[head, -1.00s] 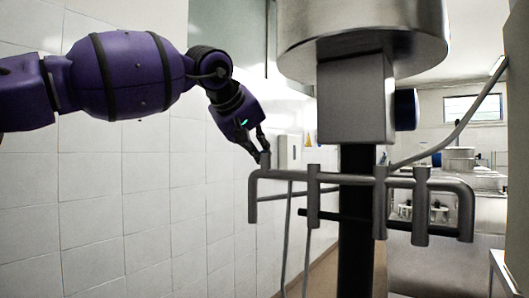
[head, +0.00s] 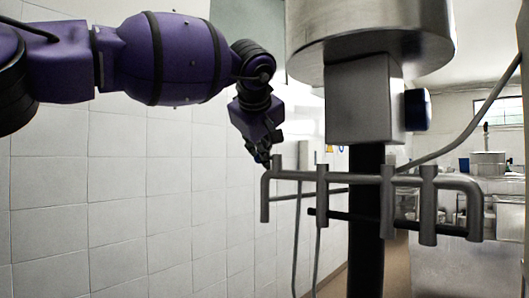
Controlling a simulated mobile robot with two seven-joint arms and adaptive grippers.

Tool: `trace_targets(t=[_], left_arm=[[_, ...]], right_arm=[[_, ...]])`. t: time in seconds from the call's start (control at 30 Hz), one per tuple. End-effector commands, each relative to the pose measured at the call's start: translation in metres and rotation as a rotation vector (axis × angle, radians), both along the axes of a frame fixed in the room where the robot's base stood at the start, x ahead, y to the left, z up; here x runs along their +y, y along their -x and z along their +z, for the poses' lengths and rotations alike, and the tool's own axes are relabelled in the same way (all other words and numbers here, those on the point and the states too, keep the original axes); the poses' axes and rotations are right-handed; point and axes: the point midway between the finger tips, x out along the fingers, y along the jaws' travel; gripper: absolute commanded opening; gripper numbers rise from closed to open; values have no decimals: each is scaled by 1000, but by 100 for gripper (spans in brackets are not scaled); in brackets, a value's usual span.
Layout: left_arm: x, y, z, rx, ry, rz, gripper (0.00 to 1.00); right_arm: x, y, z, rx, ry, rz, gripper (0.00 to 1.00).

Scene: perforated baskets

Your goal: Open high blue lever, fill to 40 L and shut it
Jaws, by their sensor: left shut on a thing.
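My left gripper (head: 267,158) is at the left end of a grey pipe frame (head: 350,178), below the purple arm. Its fingers are shut on a short upright stub (head: 276,163) at the pipe's top left corner. A small bluish patch shows at the fingertips, but I cannot tell whether it is a lever. A steel tank (head: 370,30) hangs above a grey box (head: 363,105). A dark blue knob (head: 418,110) sticks out from the box's right side. No litre reading is visible. My right gripper is out of view.
A black column (head: 366,250) stands behind the pipe frame. A slanting grey pipe (head: 460,132) runs up to the right. A white tiled wall (head: 150,190) lies on the left. Steel equipment (head: 475,215) stands at the back right.

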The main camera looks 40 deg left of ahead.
Motion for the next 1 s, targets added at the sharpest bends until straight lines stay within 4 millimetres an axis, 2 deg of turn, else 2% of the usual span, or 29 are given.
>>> trace_targets(t=[0.03, 0.47, 0.5, 0.63, 1.0], left_arm=[[3, 0, -14, 25, 10, 12, 0], [3, 1, -14, 26, 10, 18, 0], [3, 1, -14, 26, 10, 18, 13], [3, 1, -13, 24, 8, 18, 28], [3, 1, -8, 15, 5, 16, 28]], right_arm=[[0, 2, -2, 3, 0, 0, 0], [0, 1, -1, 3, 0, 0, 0], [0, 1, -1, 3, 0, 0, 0], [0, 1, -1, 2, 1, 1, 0], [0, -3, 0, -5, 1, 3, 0]])
